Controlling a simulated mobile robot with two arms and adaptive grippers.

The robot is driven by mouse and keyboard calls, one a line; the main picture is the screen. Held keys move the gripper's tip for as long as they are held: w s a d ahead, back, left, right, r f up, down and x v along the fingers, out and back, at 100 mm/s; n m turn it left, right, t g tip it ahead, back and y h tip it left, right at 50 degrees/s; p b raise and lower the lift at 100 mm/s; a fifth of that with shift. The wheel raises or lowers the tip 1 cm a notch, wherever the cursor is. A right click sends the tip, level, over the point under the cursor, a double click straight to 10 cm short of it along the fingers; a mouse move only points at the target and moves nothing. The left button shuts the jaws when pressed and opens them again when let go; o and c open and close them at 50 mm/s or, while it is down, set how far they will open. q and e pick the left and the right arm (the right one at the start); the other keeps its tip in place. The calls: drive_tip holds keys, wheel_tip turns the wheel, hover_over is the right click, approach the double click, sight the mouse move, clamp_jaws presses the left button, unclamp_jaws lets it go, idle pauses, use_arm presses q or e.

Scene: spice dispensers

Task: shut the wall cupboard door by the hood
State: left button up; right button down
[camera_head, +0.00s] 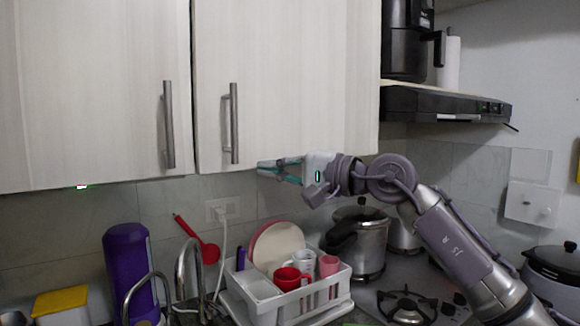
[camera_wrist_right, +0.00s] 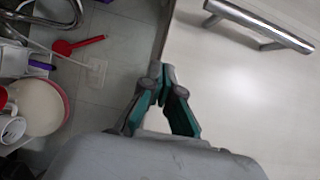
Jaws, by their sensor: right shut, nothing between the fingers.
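The wall cupboard door by the hood (camera_head: 285,70) is the right one of two pale doors in the head view. It looks shut or almost shut; a dark seam runs along its left edge, and I cannot tell if a small gap is left. Its bar handle (camera_head: 232,123) also shows in the wrist view (camera_wrist_right: 262,27). My right gripper (camera_head: 263,168) is shut and empty at the door's lower edge, right of the handle. In the wrist view its fingertips (camera_wrist_right: 160,70) lie by that edge; contact is unclear. My left gripper is not in view.
The hood (camera_head: 440,103) is right of the door, with a black appliance (camera_head: 408,40) on it. The left cupboard door (camera_head: 90,90) looks shut. Below are a white dish rack (camera_head: 295,305), a steel pot (camera_head: 360,240), a stove burner (camera_head: 407,308) and a purple bottle (camera_head: 130,270).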

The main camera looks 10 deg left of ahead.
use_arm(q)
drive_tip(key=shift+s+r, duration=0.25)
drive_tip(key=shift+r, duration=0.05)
use_arm(e)
drive_tip(key=shift+w+a+r+m+t, duration=0.25)
drive_tip(key=shift+w+a+m+t, duration=0.2)
drive_tip(key=shift+t, duration=0.15)
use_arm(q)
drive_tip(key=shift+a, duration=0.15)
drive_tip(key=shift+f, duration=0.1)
